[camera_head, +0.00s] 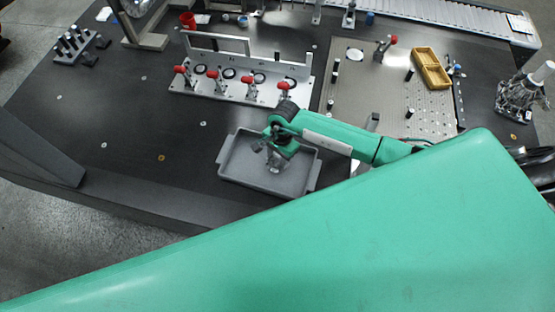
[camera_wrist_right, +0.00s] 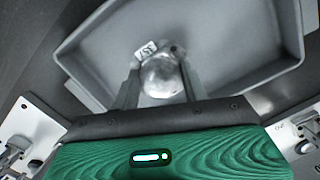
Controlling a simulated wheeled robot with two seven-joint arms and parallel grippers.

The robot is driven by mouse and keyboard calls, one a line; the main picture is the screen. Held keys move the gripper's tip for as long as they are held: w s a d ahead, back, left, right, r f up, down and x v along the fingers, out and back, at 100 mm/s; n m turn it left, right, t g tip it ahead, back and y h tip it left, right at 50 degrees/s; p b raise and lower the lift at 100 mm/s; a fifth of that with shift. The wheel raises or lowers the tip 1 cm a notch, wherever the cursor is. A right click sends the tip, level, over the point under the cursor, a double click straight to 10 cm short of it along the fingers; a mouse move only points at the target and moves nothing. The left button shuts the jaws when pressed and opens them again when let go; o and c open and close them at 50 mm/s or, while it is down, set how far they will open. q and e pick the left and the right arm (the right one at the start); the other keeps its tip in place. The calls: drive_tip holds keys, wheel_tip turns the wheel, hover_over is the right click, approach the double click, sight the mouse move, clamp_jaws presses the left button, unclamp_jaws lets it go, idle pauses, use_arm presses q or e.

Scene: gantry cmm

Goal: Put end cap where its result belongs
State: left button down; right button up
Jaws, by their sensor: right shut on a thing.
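The end cap (camera_wrist_right: 161,77) is a rounded silvery metal piece with a small white label beside it, seen in the right wrist view. My right gripper (camera_wrist_right: 158,90) is shut on it, one finger on each side. In the head view my right gripper (camera_head: 275,160) is over the grey tray (camera_head: 226,160), which also shows in the right wrist view (camera_wrist_right: 85,82). Whether the cap touches the tray floor, I cannot tell. My left gripper is not in view.
A fixture plate with several red-handled clamps (camera_head: 240,92) stands behind the tray. A perforated plate (camera_head: 385,100) with a yellow divided bin (camera_head: 431,69) lies to the right. A dark rack with pegs (camera_head: 75,45) is at far left. The table left of the tray is mostly clear.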

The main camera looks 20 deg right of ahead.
sight(278, 158)
wheel_tip(278, 158, down, 3)
drive_tip(key=shift+a+f+p, duration=0.1)
drive_tip(key=shift+p, duration=0.2)
drive_tip(key=shift+f, duration=0.1)
drive_tip(key=shift+f+b, duration=0.2)
drive_tip(key=shift+b, duration=0.1)
drive_tip(key=o, duration=1.1)
drive_tip(key=shift+r, duration=0.1)
